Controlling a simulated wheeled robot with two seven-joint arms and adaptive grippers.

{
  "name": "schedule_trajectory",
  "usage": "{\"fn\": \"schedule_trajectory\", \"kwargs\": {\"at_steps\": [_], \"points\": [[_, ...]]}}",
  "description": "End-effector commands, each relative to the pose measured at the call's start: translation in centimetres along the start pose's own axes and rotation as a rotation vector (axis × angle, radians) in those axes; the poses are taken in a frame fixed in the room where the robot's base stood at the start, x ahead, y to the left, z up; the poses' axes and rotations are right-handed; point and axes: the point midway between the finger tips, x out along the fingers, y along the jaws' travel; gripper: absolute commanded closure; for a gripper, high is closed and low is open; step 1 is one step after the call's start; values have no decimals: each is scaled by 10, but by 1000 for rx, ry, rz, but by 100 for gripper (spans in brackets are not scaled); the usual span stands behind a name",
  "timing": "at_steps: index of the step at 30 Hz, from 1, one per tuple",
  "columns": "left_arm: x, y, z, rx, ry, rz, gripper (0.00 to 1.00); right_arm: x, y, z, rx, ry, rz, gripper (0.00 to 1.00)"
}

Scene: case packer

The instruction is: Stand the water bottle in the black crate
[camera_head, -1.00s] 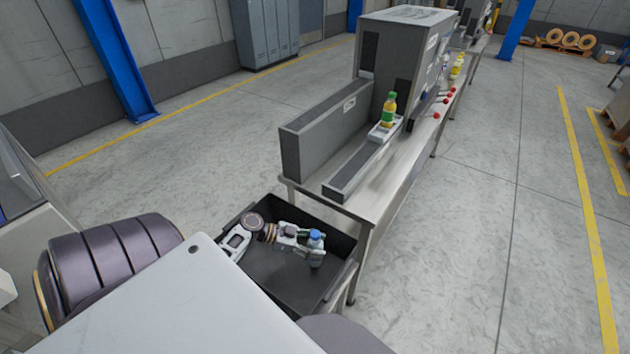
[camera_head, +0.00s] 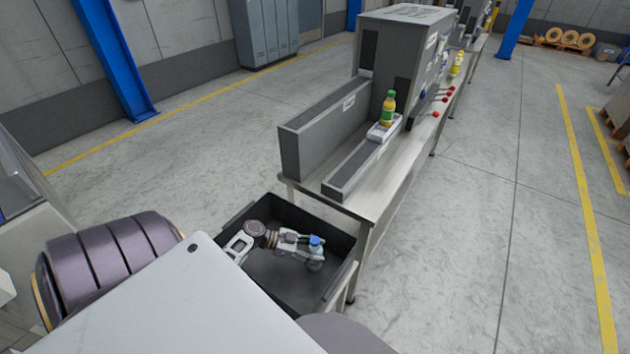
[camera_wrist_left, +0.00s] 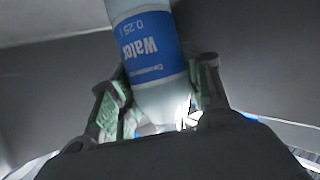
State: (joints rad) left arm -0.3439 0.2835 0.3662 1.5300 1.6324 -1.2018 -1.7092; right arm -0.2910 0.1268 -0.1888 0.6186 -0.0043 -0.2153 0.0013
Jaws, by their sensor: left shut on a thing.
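The water bottle, with a blue cap, shows in the head view (camera_head: 315,243) at the end of my left gripper. In the left wrist view the water bottle (camera_wrist_left: 150,48) has a blue "Water" label and sits between the two fingers. My left gripper (camera_head: 311,254) is shut on it, inside the outline of the black crate (camera_head: 345,262). The bottle looks about upright in the head view. I cannot tell whether its base touches the crate floor. My right gripper is not in view.
A metal table (camera_head: 378,200) with a grey conveyor and machine (camera_head: 400,50) stands just behind the crate. The crate floor to the front is bare.

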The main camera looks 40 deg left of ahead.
Motion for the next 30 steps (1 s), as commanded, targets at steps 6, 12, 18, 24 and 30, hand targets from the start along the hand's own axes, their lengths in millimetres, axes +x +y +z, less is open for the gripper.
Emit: {"fn": "schedule_trajectory", "kwargs": {"at_steps": [6, 12, 18, 24, 30], "points": [[0, 0, -1, 0, 1, 0, 85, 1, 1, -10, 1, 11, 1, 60], [1, 0, 2, -1, 0, 0, 50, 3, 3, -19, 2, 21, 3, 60], [0, 0, 2, -1, 0, 0, 31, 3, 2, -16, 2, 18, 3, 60], [0, 0, 2, -1, 0, 0, 31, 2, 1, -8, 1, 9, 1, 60], [0, 0, 0, -1, 0, 0, 31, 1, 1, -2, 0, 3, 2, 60]]}}
